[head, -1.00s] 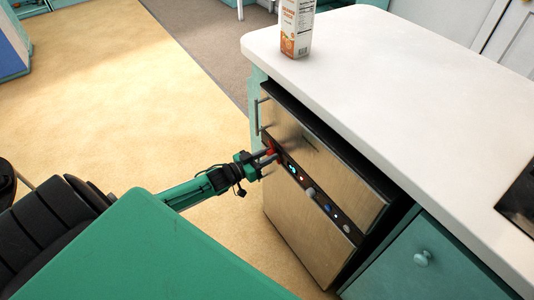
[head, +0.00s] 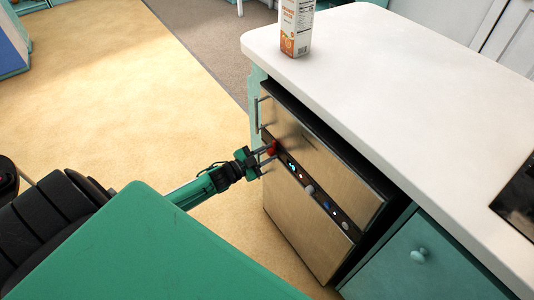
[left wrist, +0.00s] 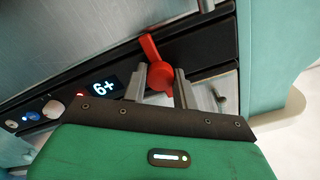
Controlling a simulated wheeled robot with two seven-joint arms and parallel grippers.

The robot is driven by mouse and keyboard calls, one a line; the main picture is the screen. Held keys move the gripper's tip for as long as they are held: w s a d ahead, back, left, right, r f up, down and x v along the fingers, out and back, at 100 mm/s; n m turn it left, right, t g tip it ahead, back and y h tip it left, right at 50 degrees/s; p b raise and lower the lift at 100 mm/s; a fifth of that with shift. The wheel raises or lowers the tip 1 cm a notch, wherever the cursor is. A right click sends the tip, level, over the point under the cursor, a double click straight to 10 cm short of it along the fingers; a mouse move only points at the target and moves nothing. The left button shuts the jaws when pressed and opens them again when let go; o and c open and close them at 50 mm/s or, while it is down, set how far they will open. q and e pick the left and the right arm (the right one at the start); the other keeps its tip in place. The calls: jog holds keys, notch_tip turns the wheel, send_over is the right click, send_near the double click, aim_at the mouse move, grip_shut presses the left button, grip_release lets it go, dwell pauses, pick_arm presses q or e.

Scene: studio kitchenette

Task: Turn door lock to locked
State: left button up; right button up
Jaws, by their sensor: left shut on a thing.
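The door lock is a red lever (head: 272,147) on the dark control strip of a steel-fronted appliance (head: 309,217). In the left wrist view the red lever (left wrist: 157,68) has a narrow arm pointing up and slightly left from a rounder base. My left gripper (head: 268,156) reaches it from the left. In the left wrist view the fingers of my left gripper (left wrist: 160,85) stand on both sides of the lever's base and are shut on it. My right gripper is not in view.
A lit display (left wrist: 103,88) and several knobs and lights sit along the strip beside the lever. A vertical bar handle (head: 257,115) is just above. The white countertop (head: 400,80) overhangs the appliance and holds a carton (head: 297,28). Open floor lies left.

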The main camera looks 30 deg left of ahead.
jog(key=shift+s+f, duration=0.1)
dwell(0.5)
pick_arm(q)
jog(key=o, duration=1)
jog(key=shift+c, duration=0.2)
jog(key=v, duration=1.4)
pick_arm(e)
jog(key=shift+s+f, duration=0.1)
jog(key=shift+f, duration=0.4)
pick_arm(q)
jog(key=shift+w, duration=0.1)
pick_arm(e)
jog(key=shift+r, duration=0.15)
